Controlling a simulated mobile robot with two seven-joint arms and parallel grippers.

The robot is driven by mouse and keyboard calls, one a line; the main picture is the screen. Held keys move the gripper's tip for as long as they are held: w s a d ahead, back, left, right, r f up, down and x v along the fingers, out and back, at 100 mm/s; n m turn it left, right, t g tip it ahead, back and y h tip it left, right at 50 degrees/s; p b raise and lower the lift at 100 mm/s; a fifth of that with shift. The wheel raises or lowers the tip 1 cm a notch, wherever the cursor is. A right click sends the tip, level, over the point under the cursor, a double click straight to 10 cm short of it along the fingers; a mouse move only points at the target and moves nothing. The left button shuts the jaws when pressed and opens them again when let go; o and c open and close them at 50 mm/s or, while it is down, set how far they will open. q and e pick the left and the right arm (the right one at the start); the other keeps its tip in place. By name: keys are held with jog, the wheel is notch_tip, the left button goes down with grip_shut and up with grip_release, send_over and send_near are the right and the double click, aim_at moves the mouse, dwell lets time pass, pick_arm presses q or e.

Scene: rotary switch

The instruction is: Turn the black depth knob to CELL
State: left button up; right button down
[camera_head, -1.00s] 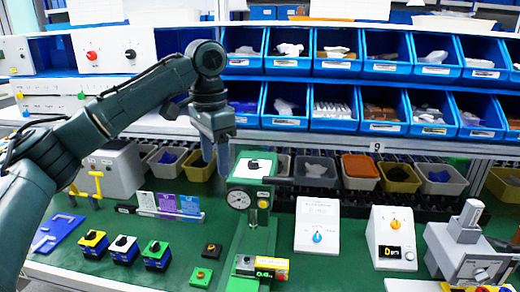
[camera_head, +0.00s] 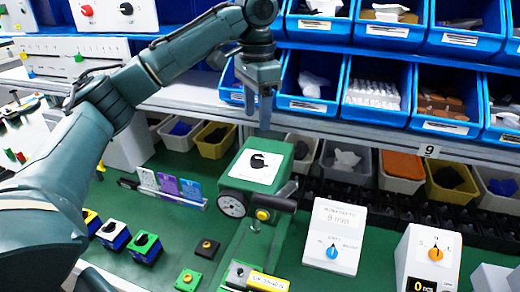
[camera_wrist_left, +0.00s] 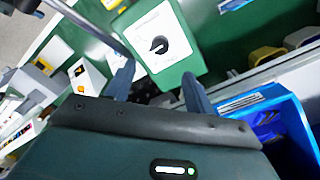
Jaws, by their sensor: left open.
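The black depth knob (camera_head: 258,161) sits on a white dial plate (camera_head: 247,172) on top of the green drill-press head (camera_head: 240,190). The lettering on the plate is too small to read. In the left wrist view, the knob (camera_wrist_left: 160,45) shows whole on its white plate, beyond and between the fingers. My left gripper (camera_head: 257,110) points down, open and empty, above and slightly behind the knob, apart from it. Its two fingers also show in the left wrist view (camera_wrist_left: 158,82). My right gripper is not in view.
Blue bins (camera_head: 375,90) stand close behind my left gripper, above a shelf rail (camera_head: 340,134). A white box with a blue knob (camera_head: 333,235) stands right of the press. A black lever (camera_head: 268,200) sticks out at the press front. Small switch boxes (camera_head: 144,248) stand at left.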

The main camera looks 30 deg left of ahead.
aim_at(257, 158)
pick_arm(q)
notch_tip(257, 158, down, 11)
jog(key=shift+r, duration=0.15)
dwell(0.4)
jog(key=c, duration=1)
